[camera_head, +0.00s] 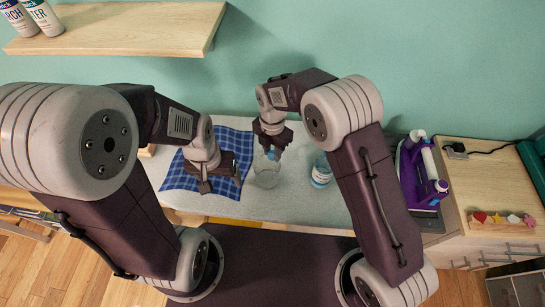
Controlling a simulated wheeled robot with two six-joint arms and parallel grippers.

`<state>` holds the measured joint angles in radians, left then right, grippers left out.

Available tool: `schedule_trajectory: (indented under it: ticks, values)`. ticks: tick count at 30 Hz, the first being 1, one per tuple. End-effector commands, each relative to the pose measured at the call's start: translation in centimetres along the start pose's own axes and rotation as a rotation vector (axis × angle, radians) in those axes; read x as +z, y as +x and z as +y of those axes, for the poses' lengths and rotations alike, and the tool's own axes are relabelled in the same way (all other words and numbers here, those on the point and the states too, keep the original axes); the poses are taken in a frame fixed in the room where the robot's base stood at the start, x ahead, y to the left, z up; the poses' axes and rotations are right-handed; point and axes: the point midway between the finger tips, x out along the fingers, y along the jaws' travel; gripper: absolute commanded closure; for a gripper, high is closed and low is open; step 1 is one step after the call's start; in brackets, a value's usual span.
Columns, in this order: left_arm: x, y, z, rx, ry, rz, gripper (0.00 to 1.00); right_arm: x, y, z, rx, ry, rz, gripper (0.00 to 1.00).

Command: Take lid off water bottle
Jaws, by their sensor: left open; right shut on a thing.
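A clear, see-through bottle (266,177) stands upright on the pale grey work surface near the middle. My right gripper (273,150) is right above it and shut on a small blue lid (273,155). I cannot tell whether the lid still touches the bottle's neck, since the gripper covers that part. My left gripper (221,184) is open and empty over the blue checked cloth, to the left of the bottle and apart from it.
A second bottle with a blue-and-white label (321,174) stands right of the clear bottle, close to my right arm. A blue checked cloth (178,180) lies at left. A purple iron (420,170) is further right, and a wooden shelf (120,28) juts out at upper left.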

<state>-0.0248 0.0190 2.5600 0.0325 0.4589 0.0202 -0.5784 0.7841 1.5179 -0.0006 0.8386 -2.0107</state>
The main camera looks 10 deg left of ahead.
Motion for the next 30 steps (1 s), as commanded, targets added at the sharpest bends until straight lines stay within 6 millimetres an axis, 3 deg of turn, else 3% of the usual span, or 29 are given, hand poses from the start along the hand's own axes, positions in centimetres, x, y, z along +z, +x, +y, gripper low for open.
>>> schedule_trajectory:
  ticks: [8, 18, 19, 21, 30]
  values:
    - [0.0, -0.2, 0.0, 0.000, 0.000, 0.000, 0.24, -0.1, 3.7, -0.1, -0.003, 0.000, 0.001, 1.00]
    - [0.0, 0.1, 0.0, 0.000, 0.000, 0.000, 0.24, 0.0, 4.2, 0.0, -0.001, 0.000, 0.001, 1.00]
    - [0.0, 0.0, 0.0, 0.000, 0.000, 0.000, 0.24, 0.0, 4.1, 0.0, -0.001, 0.000, 0.000, 0.64]
    - [0.0, 0.0, 0.0, 0.000, 0.000, 0.000, 0.24, 0.0, 4.1, 0.0, -0.001, 0.000, 0.000, 0.51]
    - [0.0, -0.2, 0.0, 0.000, 0.000, 0.000, 0.24, 0.0, 3.8, 0.0, 0.000, 0.000, 0.000, 0.51]
